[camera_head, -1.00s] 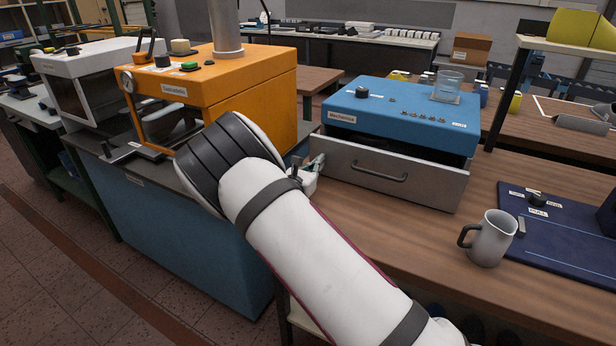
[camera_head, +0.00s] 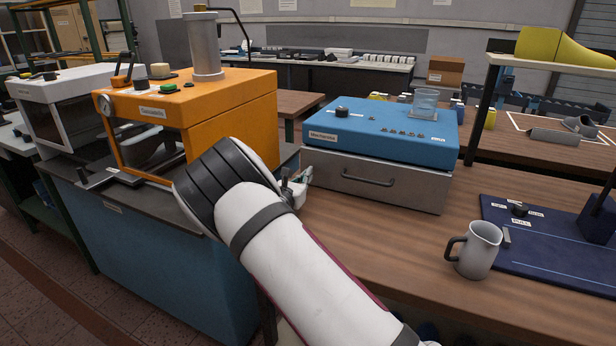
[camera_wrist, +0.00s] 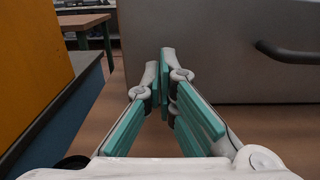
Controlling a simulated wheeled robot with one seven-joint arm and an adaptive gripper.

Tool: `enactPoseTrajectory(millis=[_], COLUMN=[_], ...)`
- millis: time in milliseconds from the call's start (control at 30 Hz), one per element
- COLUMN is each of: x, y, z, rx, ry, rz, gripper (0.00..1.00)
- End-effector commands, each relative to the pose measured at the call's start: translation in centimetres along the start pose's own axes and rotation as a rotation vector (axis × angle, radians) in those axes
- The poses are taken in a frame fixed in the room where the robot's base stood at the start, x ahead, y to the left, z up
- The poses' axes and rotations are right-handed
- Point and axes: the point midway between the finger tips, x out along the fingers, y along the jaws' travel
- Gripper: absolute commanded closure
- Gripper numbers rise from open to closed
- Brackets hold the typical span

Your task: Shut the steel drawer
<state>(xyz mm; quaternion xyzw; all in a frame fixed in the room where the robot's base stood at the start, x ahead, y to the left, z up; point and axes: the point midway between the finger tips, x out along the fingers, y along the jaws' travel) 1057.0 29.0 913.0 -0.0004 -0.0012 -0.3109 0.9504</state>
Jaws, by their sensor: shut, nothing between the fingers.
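The steel drawer (camera_head: 400,189) sits under the blue machine (camera_head: 385,128) on the wooden bench. Its grey front looks flush with the blue body, with no gap showing above it. The drawer has a dark bar handle (camera_head: 368,181), which also shows at the right of the wrist view (camera_wrist: 290,52). My gripper (camera_head: 303,178) is at the left end of the drawer front, mostly hidden by my arm. In the wrist view, its green-padded fingers (camera_wrist: 165,65) are together and empty before the grey front's left part. I cannot tell whether the tips touch it.
A grey mug (camera_head: 478,250) stands on the bench right of my arm, beside a dark blue panel (camera_head: 545,250). An orange machine (camera_head: 235,110) stands to the left of my gripper. A glass beaker (camera_head: 425,102) stands on the blue machine. Bench before the drawer is clear.

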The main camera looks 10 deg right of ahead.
Motion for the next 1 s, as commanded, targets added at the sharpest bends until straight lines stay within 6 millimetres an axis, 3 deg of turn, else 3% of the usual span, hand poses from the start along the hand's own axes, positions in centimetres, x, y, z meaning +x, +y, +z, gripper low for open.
enactPoseTrajectory(millis=[400,600,733,867,1000], x=[-8.2,-10.5,-11.0,-10.5,-10.1], y=[0.6,0.5,0.0,-2.8,-8.7], z=[-0.2,-0.2,0.2,2.2,6.0], rx=[0.0,-0.001,0.014,0.1,0.282], ry=[0.007,0.006,0.011,0.044,0.113], rz=[0.0,-0.002,-0.017,-0.103,-0.283], gripper=[1.0,1.0,1.0,1.0,1.0])
